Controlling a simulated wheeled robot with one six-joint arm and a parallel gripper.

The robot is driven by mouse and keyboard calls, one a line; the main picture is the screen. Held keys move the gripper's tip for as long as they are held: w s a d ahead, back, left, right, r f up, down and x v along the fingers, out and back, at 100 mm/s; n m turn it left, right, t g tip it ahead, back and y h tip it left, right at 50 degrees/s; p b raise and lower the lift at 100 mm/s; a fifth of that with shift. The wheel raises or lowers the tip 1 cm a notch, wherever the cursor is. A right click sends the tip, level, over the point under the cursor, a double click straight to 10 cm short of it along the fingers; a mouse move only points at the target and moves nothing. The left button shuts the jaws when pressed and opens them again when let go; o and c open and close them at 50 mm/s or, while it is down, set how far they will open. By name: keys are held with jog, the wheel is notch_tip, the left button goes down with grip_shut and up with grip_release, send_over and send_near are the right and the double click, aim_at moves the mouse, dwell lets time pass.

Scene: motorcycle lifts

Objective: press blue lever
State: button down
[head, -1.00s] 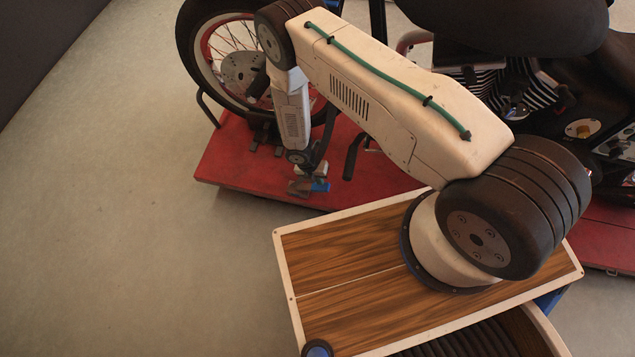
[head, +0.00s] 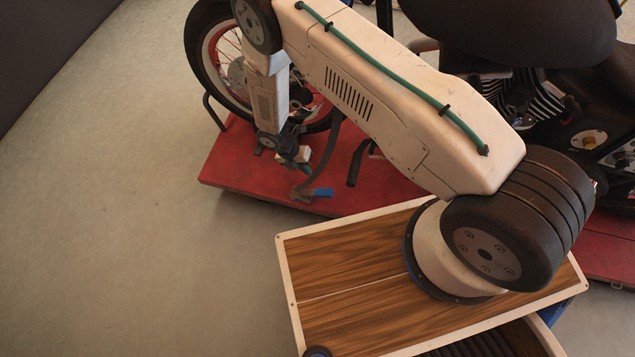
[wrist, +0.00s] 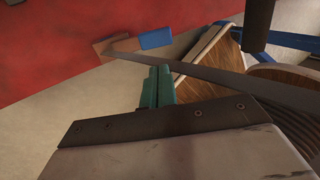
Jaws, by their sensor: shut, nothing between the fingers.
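The blue lever (head: 322,192) is a small blue pad joined to a reddish-brown block at the front edge of the red lift platform. It also shows in the wrist view (wrist: 156,38), beyond my fingertips. My gripper (head: 292,162) is above and slightly left of the lever in the head view, apart from it. In the wrist view its two green fingers (wrist: 156,84) are together with nothing between them. A dark bar passes beside the gripper and down to the block. My wrist partly blurs the view of the fingers in the head view.
The red platform (head: 240,170) carries a motorcycle, with its spoked wheel (head: 212,52) behind my arm. A dark pedal-like bar (head: 356,162) stands right of the lever. Open grey floor (head: 120,230) lies to the left.

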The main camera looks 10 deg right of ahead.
aim_at(325, 192)
jog(key=x, duration=1.3)
jog(key=shift+d+f, duration=0.1)
jog(key=shift+f, duration=0.3)
jog(key=shift+s, duration=0.1)
